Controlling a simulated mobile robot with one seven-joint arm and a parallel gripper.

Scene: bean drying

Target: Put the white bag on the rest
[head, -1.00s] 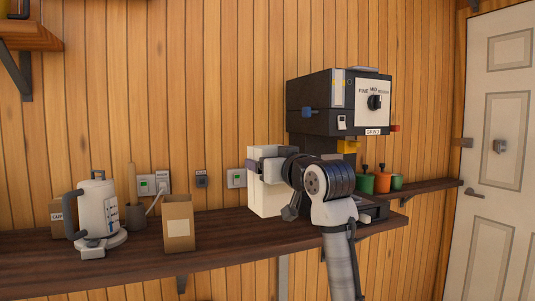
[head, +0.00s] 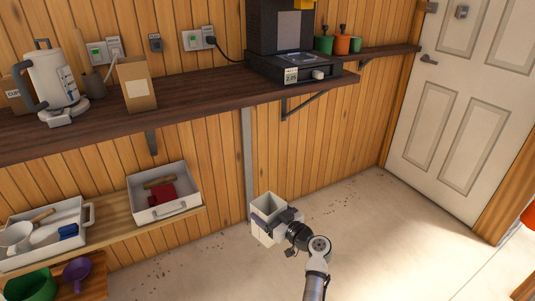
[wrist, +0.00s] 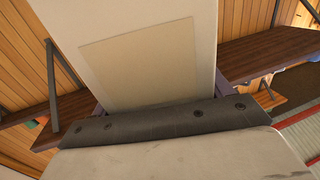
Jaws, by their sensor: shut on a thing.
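The white bag (head: 263,230) is an upright, open-topped box shape, below the dark counter's front edge in the head view. My gripper (head: 280,219) is shut on the white bag from its right side and holds it. In the wrist view the white bag (wrist: 195,35) fills the middle, with a beige label on its face. My gripper's purple fingers (wrist: 160,103) show at both sides of it. The bag's contents are not clear. I cannot tell which surface is the rest.
The dark counter (head: 200,92) holds a white kettle (head: 55,85), a brown bag (head: 135,85) and a black machine (head: 285,65). Below are a wooden shelf (head: 115,222) and a tray (head: 165,211). Floor (head: 370,240) is clear at right.

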